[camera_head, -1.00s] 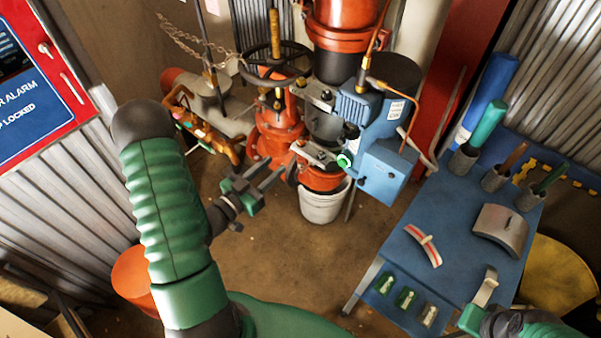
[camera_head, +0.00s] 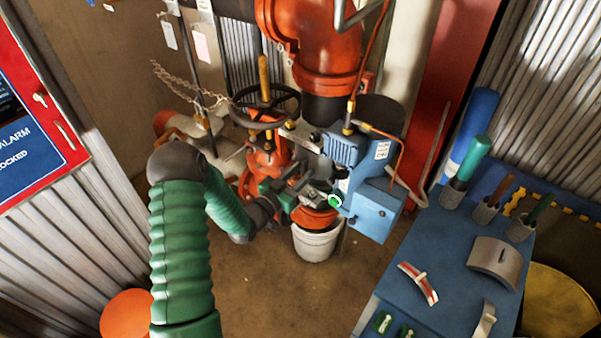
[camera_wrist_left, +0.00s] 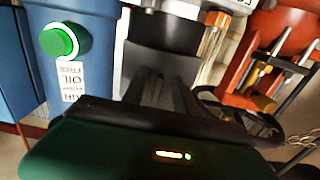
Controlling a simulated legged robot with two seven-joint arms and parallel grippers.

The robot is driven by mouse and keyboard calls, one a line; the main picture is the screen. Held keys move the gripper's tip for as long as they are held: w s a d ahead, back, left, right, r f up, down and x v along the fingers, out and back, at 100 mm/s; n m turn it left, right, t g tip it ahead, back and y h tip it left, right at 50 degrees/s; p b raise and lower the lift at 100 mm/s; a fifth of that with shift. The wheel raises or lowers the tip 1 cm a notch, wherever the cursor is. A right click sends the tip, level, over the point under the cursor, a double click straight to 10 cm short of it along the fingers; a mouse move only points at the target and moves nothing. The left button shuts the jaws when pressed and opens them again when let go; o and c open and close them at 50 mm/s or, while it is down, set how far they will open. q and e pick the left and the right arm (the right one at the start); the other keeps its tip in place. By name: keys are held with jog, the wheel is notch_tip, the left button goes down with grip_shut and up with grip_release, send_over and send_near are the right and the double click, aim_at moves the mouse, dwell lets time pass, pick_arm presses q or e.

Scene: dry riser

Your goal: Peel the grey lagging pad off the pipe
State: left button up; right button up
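The orange pipe (camera_head: 320,60) runs down behind a blue box with a green button. Its dark lower part is partly hidden by clamps and my left gripper. I cannot tell a grey pad apart on it. A curved grey piece (camera_head: 494,262) with a small slot lies on the blue table. My left gripper (camera_head: 312,190) is at the pipe, just left of the green button and above the white bucket. In the left wrist view its fingers (camera_wrist_left: 165,92) reach to a dark grey block (camera_wrist_left: 160,70); whether they grip it is unclear. My right gripper is out of view.
The blue box (camera_head: 372,207) stands right of my left gripper, the black handwheel (camera_head: 265,107) left and behind. The white bucket (camera_head: 318,243) is below. The blue table (camera_head: 440,275) holds a red-white curved piece (camera_head: 418,283) and several tool cups. Floor in front is clear.

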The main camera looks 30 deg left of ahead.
pick_arm(q)
grip_shut()
dwell(1.9)
jog(key=shift+s+a, duration=0.1)
jog(key=shift+s, duration=0.05)
jog(key=s, duration=0.8)
jog(key=shift+s+a, duration=0.3)
jog(key=shift+s, duration=0.1)
dwell(0.5)
